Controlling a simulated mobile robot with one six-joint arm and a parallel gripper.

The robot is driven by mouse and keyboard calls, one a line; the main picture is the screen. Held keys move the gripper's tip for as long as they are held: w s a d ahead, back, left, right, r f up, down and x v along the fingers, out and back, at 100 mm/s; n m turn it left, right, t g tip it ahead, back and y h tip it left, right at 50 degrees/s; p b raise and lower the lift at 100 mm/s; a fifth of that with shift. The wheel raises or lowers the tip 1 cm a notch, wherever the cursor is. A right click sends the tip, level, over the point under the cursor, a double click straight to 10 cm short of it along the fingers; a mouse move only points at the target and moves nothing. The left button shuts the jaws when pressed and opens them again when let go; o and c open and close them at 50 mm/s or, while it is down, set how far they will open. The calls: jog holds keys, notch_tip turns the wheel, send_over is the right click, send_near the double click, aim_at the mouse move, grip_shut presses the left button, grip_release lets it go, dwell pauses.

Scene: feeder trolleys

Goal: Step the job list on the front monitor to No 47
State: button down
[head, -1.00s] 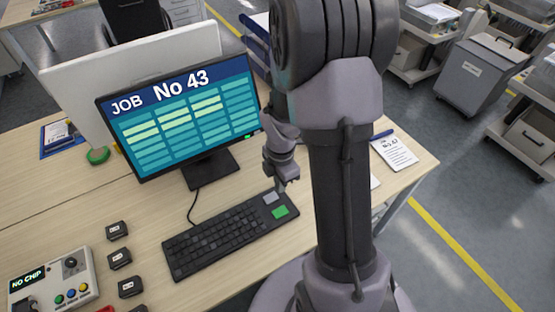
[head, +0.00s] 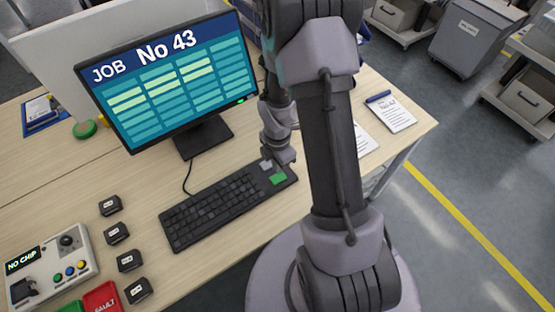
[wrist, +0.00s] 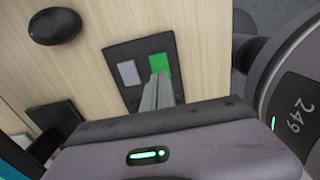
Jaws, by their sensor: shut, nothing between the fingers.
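The front monitor (head: 165,85) stands on the table and its screen reads "JOB No 43" above a grid of cells. The keyboard (head: 215,210) lies in front of it, with a grey key (head: 266,165) and a green key (head: 278,178) at its right end. Both show in the wrist view, the grey key (wrist: 128,73) left of the green key (wrist: 162,65). My gripper (head: 286,163) is shut and empty, just over these keys. In the wrist view its fingertips (wrist: 158,76) overlap the lower edge of the green key; I cannot tell whether they touch it.
Several small black blocks (head: 117,233) lie left of the keyboard. A control box (head: 50,265) reading "NO CHIP" and a red "FAULT" tray (head: 102,298) are at lower left. A card (head: 391,114) reading "No 47" lies at right. Trolleys (head: 473,38) stand beyond the table.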

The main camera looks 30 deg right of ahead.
aim_at(278, 178)
jog(key=shift+f+b, duration=0.7)
jog(key=shift+f, duration=1.55)
